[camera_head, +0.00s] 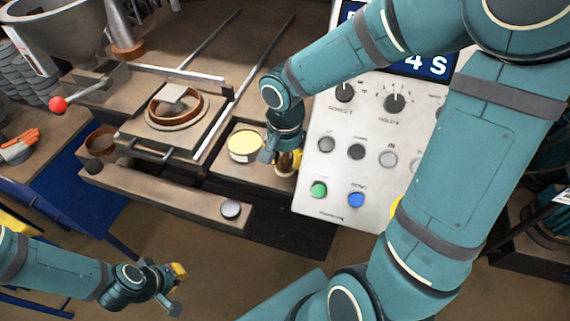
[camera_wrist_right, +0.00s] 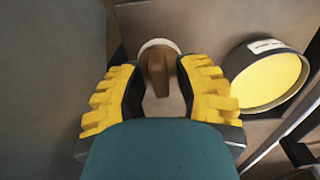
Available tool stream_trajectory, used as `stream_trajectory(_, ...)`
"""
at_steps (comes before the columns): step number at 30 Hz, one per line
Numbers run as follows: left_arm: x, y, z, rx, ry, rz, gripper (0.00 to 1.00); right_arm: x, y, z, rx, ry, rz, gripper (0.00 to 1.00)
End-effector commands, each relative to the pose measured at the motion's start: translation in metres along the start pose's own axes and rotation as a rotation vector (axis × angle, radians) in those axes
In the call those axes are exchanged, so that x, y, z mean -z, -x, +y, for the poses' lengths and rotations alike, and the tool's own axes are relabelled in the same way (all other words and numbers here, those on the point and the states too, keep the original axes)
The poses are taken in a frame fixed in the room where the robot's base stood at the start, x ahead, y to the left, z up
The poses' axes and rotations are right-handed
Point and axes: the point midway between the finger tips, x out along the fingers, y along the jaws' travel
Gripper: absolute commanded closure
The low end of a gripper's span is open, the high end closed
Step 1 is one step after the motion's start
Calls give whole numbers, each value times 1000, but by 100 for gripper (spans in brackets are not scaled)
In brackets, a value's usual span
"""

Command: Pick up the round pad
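A small round piece with a pale rim and a brown upright grip (camera_wrist_right: 158,62), which looks like the round pad, lies between and just beyond the fingertips in the right wrist view. In the head view it is mostly hidden behind my right gripper (camera_head: 281,158), beside the control panel. My right gripper points down over it; in the right wrist view its yellow-padded fingers (camera_wrist_right: 160,88) stand apart, one on each side of the grip, with no clear contact. My left gripper (camera_head: 177,288) is low at the left, empty, with its fingers apart.
A round tin with a yellow top (camera_head: 244,145) stands just left of my right gripper; it also shows in the right wrist view (camera_wrist_right: 268,82). The control panel (camera_head: 322,206) rises close on the right. A fixture with a copper ring (camera_head: 174,108) and rails lie left.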

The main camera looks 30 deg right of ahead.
Motion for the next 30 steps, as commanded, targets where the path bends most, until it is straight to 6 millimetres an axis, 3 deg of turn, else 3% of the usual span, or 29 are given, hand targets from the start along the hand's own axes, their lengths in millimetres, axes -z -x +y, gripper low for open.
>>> stream_trajectory(7, 0, 0, 0, 0, 0, 0, 100, 0, -1, 0, 1, 0, 1, 69)
stream_trajectory(8, 0, 0, 0, 0, 0, 0, 100, 0, -1, 0, 1, 0, 1, 73)
stream_trajectory(10, 0, 0, 0, 0, 0, 0, 100, 0, -1, 0, 1, 0, 1, 97)
stream_trajectory(11, 0, 0, 0, 0, 0, 0, 100, 0, -1, 0, 1, 0, 1, 100)
stream_trajectory(23, 0, 0, 0, 0, 0, 0, 100, 0, -1, 0, 0, 0, 1, 100)
stream_trajectory(30, 1, 3, 1, -1, 0, 0, 100, 1, 13, 0, 2, -1, 4, 100)
